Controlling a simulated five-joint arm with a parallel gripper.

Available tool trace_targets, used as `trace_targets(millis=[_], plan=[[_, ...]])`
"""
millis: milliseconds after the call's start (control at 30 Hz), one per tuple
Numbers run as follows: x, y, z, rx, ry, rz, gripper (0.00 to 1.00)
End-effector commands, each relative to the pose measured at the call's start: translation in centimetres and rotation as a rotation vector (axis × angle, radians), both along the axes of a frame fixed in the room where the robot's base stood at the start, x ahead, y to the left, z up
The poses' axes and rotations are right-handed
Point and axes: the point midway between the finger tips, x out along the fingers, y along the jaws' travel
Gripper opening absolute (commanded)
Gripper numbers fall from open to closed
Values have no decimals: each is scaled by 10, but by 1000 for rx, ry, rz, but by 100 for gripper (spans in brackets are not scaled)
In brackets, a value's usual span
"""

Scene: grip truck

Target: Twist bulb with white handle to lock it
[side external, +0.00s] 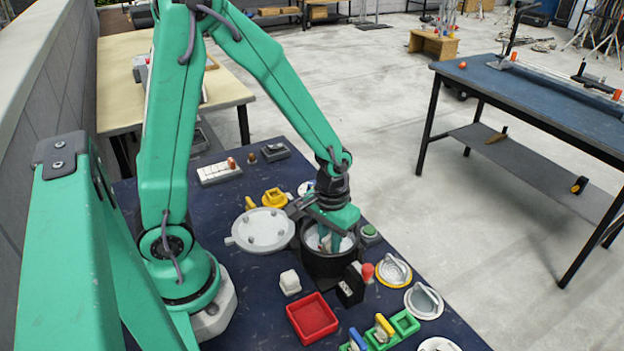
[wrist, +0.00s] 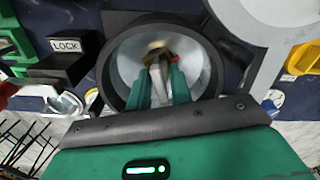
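A round black housing (side external: 332,266) with a pale, shiny inside stands on the dark blue table. My gripper (side external: 330,240) points down into it. In the wrist view, my gripper's green fingers (wrist: 160,82) reach into the housing (wrist: 112,72). A whitish narrow piece (wrist: 161,67), perhaps the bulb's white handle, shows between the fingers, with a brassy part (wrist: 156,46) beyond it. The fingers hide much of this piece, so I cannot tell whether they press on it. A black block (wrist: 82,60) with a white LOCK label (wrist: 66,45) is beside the housing.
A pale round lid (side external: 265,229) lies left of the housing. A red tray (side external: 313,318), a small white block (side external: 289,282) and a green rack (side external: 405,323) are nearer. Two round metallic covers (side external: 393,271) (side external: 424,302) lie to the right. A red knob (side external: 367,271) is close to the housing.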

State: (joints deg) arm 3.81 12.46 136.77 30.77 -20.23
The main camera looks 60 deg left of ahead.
Motion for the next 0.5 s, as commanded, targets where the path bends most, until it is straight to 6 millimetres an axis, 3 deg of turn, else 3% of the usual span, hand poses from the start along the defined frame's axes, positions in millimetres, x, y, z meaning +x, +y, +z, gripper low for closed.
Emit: trace_targets(millis=[67,500], plan=[[0,0,0,0,0,1,36],[0,0,4,0,-1,2,36]])
